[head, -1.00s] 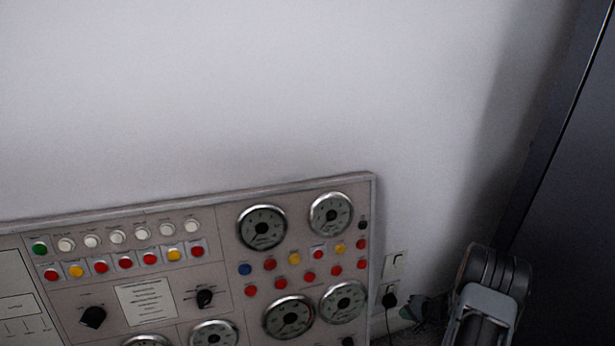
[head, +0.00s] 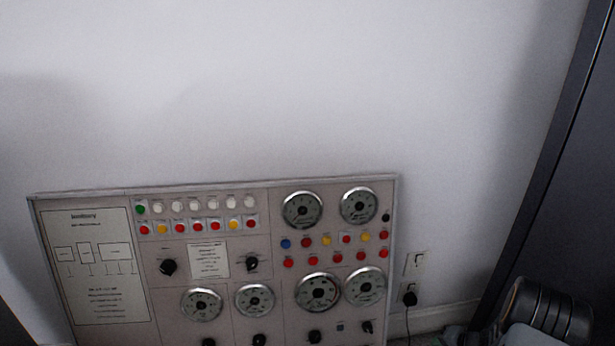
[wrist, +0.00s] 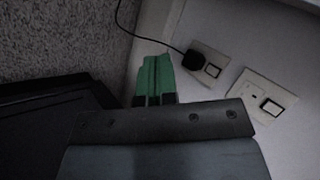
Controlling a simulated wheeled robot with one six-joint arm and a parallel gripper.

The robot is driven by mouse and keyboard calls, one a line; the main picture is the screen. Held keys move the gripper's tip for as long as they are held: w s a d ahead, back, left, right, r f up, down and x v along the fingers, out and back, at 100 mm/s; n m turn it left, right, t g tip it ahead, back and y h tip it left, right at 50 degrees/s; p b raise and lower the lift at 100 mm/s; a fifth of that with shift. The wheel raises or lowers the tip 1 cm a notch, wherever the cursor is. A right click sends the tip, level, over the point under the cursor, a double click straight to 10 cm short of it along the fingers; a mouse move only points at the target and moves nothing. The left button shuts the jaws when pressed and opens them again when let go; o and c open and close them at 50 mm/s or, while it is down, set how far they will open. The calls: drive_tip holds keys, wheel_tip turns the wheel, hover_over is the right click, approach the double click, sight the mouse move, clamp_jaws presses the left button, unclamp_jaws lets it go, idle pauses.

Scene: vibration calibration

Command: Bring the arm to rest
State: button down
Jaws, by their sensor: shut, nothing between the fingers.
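My gripper (wrist: 155,62) shows in the wrist view with its green fingers together and nothing between them. It points toward the speckled grey floor and the foot of the white wall, left of the wall sockets in the picture. In the head view a rounded grey link of my arm (head: 545,312) shows at the bottom right corner. The gripper cannot be made out in that view.
A control panel (head: 228,232) with gauges, buttons and knobs stands against the white wall (head: 250,90). Wall sockets (wrist: 262,98), one with a black plug (wrist: 194,60) and cable, are near my gripper. A dark upright surface (head: 570,190) bounds the right side.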

drive_tip(key=s+a+r+n+g+p, duration=0.15)
drive_tip(key=a+r+p, duration=0.4)
drive_tip(key=r, duration=0.75)
drive_tip(key=a+r+n+g+p, duration=0.15)
drive_tip(key=a+r+p, duration=0.45)
drive_tip(key=r, duration=0.6)
drive_tip(key=s+a+r+n+p, duration=0.15)
drive_tip(key=a+r+p, duration=0.4)
drive_tip(key=r, duration=0.75)
drive_tip(key=s+a+r+n+h+p, duration=0.1)
drive_tip(key=s+r+p, duration=0.4)
drive_tip(key=r, duration=0.5)
drive_tip(key=s+a+r+n+h+p, duration=0.2)
drive_tip(key=s+a+r+p, duration=0.1)
drive_tip(key=r+p, duration=0.6)
drive_tip(key=s+a+r+n+h+p, duration=0.1)
drive_tip(key=s+a+r+p, duration=0.1)
drive_tip(key=s+r+p, duration=0.4)
wheel_tip(320, 180, up, 5)
drive_tip(key=shift+s+r+n+h+p, duration=0.1)
drive_tip(key=shift+s+n+h+p, duration=0.25)
drive_tip(key=shift+p, duration=0.3)
drive_tip(key=shift+w+a, duration=0.1)
drive_tip(key=shift+a, duration=0.05)
